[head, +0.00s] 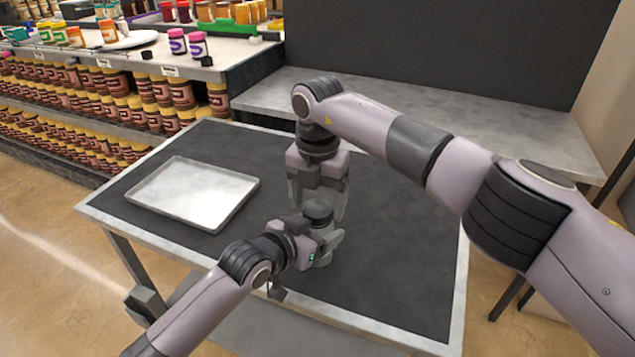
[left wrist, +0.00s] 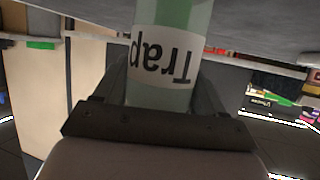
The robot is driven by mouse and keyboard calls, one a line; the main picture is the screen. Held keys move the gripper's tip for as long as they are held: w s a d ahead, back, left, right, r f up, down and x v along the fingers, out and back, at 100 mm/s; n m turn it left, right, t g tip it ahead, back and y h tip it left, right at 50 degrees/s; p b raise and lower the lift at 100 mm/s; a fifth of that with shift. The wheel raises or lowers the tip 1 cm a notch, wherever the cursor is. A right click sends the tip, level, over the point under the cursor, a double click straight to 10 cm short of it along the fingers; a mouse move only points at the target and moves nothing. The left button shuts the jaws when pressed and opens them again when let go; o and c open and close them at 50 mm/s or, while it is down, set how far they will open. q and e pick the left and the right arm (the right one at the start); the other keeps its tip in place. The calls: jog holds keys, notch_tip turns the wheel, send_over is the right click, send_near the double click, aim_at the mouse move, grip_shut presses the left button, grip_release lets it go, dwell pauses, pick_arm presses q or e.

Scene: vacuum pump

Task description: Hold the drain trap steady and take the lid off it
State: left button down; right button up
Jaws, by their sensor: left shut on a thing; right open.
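The drain trap (head: 322,257) stands on the dark table mat; its round dark grey lid (head: 317,209) is on top. My left gripper (head: 321,243) is shut on the trap's body from the near side. In the left wrist view the clear, greenish trap (left wrist: 172,45) with a white "Trap" label shows upside down between the fingers (left wrist: 165,85). My right gripper (head: 319,196) points down, open, above and around the lid's height, one finger to each side of the lid in the picture. Whether a finger touches the lid I cannot tell.
An empty metal tray (head: 193,192) lies at the table's left. The table mat (head: 400,250) is bare to the right. A grey bench (head: 440,112) stands behind, and shelves of jars (head: 120,105) stand at the back left.

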jog(key=shift+f, duration=0.5)
jog(key=c, duration=1.1)
jog(key=shift+n, duration=0.3)
jog(key=n, duration=0.3)
jog(key=o, duration=1.2)
